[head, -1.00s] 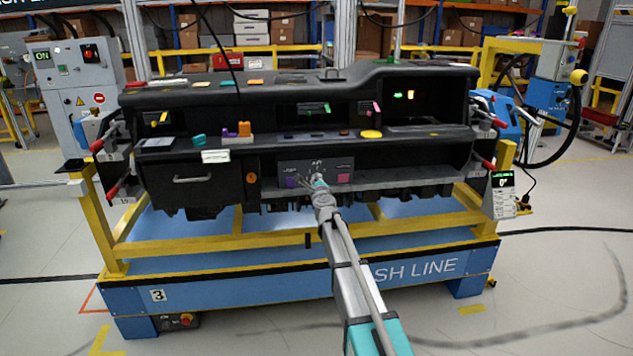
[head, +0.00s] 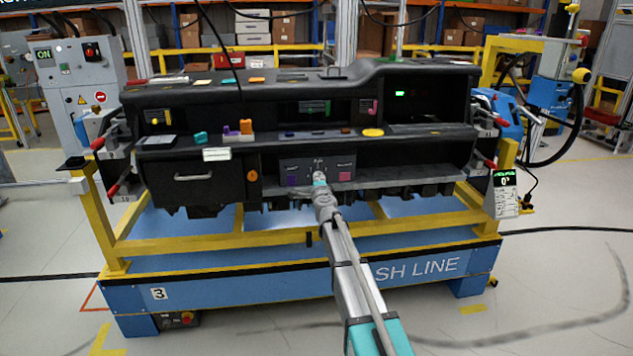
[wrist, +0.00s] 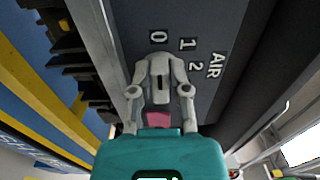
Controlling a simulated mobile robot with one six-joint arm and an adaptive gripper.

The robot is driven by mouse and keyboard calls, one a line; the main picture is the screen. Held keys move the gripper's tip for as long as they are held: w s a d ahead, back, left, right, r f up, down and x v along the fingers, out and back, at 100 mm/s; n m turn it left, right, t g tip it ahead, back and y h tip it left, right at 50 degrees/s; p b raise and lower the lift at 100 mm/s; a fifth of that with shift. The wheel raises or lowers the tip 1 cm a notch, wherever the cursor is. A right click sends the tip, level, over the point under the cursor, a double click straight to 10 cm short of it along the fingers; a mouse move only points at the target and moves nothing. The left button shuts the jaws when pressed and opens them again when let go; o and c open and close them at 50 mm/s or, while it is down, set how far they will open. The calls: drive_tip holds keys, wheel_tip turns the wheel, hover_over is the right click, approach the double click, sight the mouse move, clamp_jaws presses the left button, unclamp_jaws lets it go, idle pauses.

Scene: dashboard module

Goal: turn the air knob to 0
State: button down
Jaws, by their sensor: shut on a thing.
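The air knob (wrist: 161,88) sits on the dark grey panel (wrist: 128,20), between the two fingers of my gripper (wrist: 161,75) in the wrist view. The fingers are shut on the knob from both sides. A dark line on the knob points up in that view, toward the 0 mark (wrist: 158,37). The 1, 2 and AIR marks lie to its upper right. In the head view my gripper (head: 319,180) reaches the panel (head: 318,164) low in the middle of the dashboard, and hides most of the knob.
A shelf edge (head: 400,180) runs to the right. A yellow frame (head: 210,246) supports the dashboard. A small display (head: 504,181) at the right reads 0°.

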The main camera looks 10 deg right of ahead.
drive_tip(key=shift+w, duration=0.35)
drive_tip(key=c, duration=0.7)
unclamp_jaws()
drive_tip(key=shift+s+r, duration=0.1)
drive_tip(key=shift+r, duration=0.05)
drive_tip(key=shift+o, duration=0.5)
drive_tip(key=shift+d+f, duration=0.1)
drive_tip(key=shift+f, duration=0.1)
drive_tip(key=shift+s, duration=0.2)
drive_tip(key=s, duration=1.1)
drive_tip(key=shift+s, duration=0.35)
